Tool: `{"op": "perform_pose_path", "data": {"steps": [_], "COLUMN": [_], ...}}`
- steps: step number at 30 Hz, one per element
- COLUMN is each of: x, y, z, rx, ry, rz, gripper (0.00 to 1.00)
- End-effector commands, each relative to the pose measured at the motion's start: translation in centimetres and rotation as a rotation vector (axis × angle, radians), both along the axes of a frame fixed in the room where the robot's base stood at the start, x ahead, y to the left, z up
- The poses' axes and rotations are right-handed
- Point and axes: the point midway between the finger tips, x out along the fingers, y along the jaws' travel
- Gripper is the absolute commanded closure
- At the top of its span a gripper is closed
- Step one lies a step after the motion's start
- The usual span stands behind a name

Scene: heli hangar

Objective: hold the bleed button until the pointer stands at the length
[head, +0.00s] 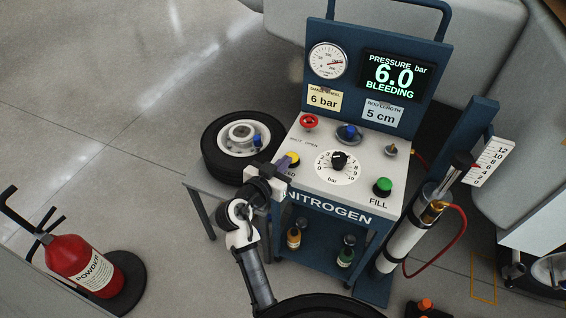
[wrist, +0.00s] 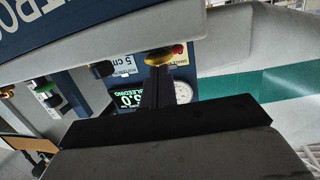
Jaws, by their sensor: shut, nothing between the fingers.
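The yellow bleed button (head: 291,161) is at the left front of the nitrogen cart's panel. My gripper (head: 284,170) is shut and empty, its tips at the button; in the wrist view they meet the yellow button (wrist: 157,57). The display (head: 394,75) reads "PRESSURE bar 6.0 BLEEDING". The rod length card (head: 382,113) says 5 cm. The shiny strut (head: 408,230) stands at the right with a white scale (head: 490,163) beside its top. A small red pointer (head: 475,166) shows on the scale's left edge; its exact reading is too small to tell.
Around the button are a red valve (head: 310,121), a blue knob (head: 348,133), a black dial knob (head: 338,160) and the green fill button (head: 383,185). A wheel (head: 240,132) lies on a stand at left. A red extinguisher (head: 85,262) stands on the floor.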

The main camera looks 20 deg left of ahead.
Motion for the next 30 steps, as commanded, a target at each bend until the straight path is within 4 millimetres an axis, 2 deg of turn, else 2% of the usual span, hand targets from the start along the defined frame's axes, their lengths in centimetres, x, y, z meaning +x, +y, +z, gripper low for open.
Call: {"op": "perform_pose_path", "data": {"steps": [1, 26, 30], "x": [0.16, 0.12, -0.74], "y": [-0.68, -0.66, -0.39], "z": [-1.44, -1.45, -1.34], "rx": [-0.011, -0.011, -0.011], "ry": [0.029, 0.029, 0.027], "rz": [-0.017, -0.017, -0.014], "gripper": [1.0, 1.0, 1.0]}}
